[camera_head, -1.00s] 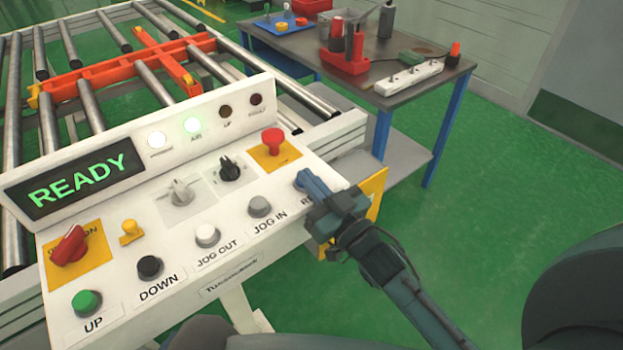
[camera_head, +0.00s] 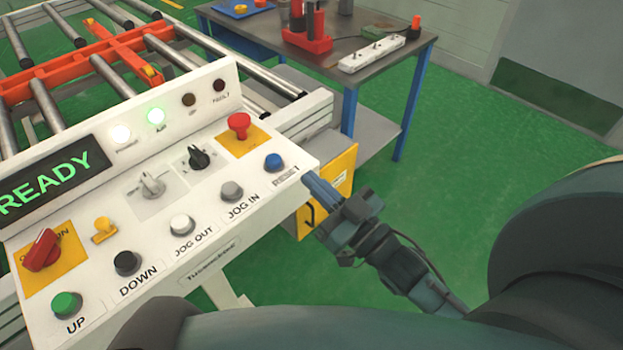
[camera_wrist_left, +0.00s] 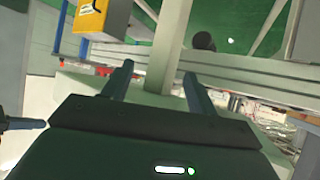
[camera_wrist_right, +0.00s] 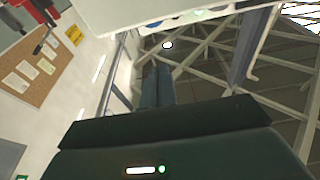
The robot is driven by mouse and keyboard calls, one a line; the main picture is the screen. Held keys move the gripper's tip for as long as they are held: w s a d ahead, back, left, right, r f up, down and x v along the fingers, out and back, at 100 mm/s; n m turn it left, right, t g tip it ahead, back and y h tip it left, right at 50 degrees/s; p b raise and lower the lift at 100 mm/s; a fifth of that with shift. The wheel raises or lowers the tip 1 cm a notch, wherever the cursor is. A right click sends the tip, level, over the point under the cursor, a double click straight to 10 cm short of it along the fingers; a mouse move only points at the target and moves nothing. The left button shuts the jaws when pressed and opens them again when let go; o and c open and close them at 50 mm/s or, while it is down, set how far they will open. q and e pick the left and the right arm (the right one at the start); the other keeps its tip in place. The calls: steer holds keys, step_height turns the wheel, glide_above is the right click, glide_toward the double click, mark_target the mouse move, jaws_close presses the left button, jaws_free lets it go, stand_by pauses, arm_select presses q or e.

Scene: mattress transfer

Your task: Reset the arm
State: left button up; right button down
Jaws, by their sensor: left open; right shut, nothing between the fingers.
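My right gripper (camera_head: 318,188) is shut and empty, just off the front right corner of the white control panel (camera_head: 215,215) in the head view. It is apart from the blue RESET button (camera_head: 274,161), which is uncovered. In the right wrist view the shut fingers (camera_wrist_right: 157,85) point toward the panel's edge (camera_wrist_right: 140,12). My left gripper (camera_wrist_left: 153,85) is open and empty in its wrist view, fingers spread beside a pale post. In the head view the left gripper cannot be made out. The panel display (camera_head: 50,180) reads READY, and the AIR lamp glows green.
The panel also carries a red mushroom button (camera_head: 239,124), a red switch (camera_head: 41,250) and several push buttons. A roller conveyor (camera_head: 50,110) lies behind it. A workbench (camera_head: 385,70) with tools stands at the back. A yellow box (camera_head: 337,170) hangs by the panel. Green floor is open at right.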

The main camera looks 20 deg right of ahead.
stand_by(0.3)
steer(key=s+a+f+g+h+p, duration=0.1)
steer(key=s+f+g, duration=0.3)
steer(key=f, duration=0.5)
steer(key=s+a+f+g+h+p, duration=0.1)
steer(key=s+f+g, duration=0.3)
steer(key=f, duration=0.4)
steer(key=shift+s+a+f+m+g+h, duration=0.4)
steer(key=shift+s+a+h, duration=0.1)
steer(key=shift+a+h, duration=0.3)
